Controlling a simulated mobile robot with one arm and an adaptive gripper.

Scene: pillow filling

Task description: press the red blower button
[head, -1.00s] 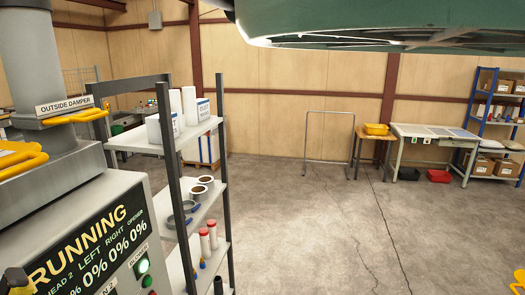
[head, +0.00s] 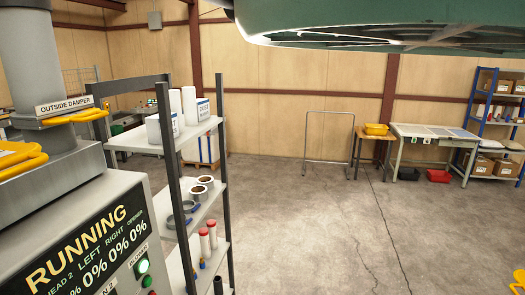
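The grey control panel (head: 128,205) stands at the lower left, its dark display (head: 85,255) reading RUNNING with several 0% values. Under a label that seems to read BLOWER, a round lit green-white button (head: 142,266) shows on the panel's right side.
A shelf rack (head: 205,190) with boxes, tape rolls and bottles stands just right of the panel. Yellow handles (head: 20,160) and a grey duct (head: 30,60) are at left. A green body (head: 390,20) hangs overhead. The concrete floor (head: 300,230) is open to the right.

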